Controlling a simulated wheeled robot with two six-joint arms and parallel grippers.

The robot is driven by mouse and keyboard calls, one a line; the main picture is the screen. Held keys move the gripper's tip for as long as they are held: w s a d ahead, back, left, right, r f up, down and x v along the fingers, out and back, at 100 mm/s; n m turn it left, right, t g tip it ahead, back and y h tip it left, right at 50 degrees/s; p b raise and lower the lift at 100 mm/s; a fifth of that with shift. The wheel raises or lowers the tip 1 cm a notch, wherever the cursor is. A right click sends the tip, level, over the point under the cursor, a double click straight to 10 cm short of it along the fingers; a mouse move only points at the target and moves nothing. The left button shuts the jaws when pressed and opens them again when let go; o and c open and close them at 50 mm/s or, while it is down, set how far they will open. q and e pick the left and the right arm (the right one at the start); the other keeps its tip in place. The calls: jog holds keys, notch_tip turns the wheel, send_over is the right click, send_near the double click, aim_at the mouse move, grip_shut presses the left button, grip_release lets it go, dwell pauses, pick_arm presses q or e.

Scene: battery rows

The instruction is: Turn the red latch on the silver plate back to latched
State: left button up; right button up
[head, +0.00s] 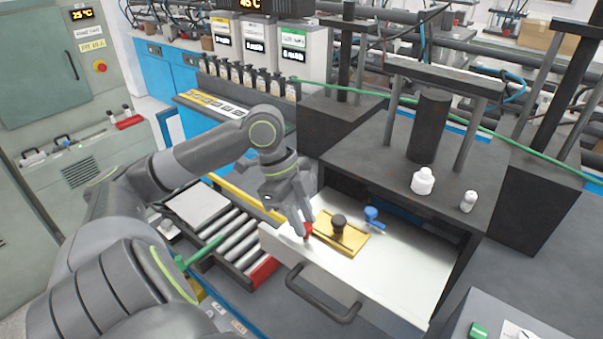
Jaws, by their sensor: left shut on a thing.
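The silver plate (405,281) is a pale metal surface with a dark handle at its front, below the dark press. A small red latch (308,230) stands near its left edge. My left gripper (305,224) comes down from the upper left and is shut on the red latch. The fingers cover its upper part, so I cannot tell its angle well. My right gripper is not in view.
A brass plate (350,243) with a dark knob (338,222) lies just right of the latch. A blue latch (373,216) stands behind it. The dark handle (322,300) sticks out in front. White bottles (422,181) stand on the press base.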

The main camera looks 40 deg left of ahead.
pick_arm(q)
jog(key=m+g, duration=0.1)
jog(key=m, duration=0.2)
jog(key=shift+w, duration=0.2)
jog(key=shift+w+m+g, duration=0.1)
jog(key=shift+m+g, duration=0.6)
jog(key=shift+m, duration=0.8)
jog(key=o, duration=1)
